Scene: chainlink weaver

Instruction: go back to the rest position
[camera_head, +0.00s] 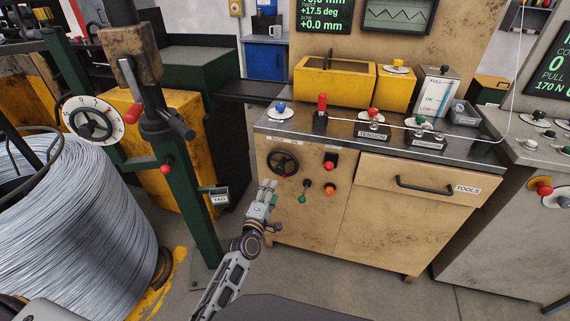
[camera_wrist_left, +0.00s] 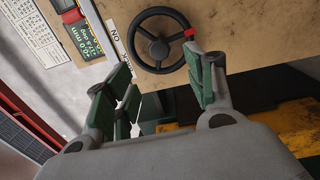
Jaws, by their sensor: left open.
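My left gripper (camera_head: 267,192) is raised in front of the tan cabinet (camera_head: 338,216), below the small black handwheel (camera_head: 283,163). In the left wrist view its green-padded fingers (camera_wrist_left: 163,88) are apart with nothing between them. I cannot tell whether the right fingertip touches the wheel. My right gripper is not in view.
The cabinet front also has a red switch (camera_head: 330,161), small knobs and a TOOLS drawer (camera_head: 418,185). A large wire coil (camera_head: 75,215) and a green post (camera_head: 186,190) stand left. Bare floor (camera_head: 330,272) lies before the cabinet.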

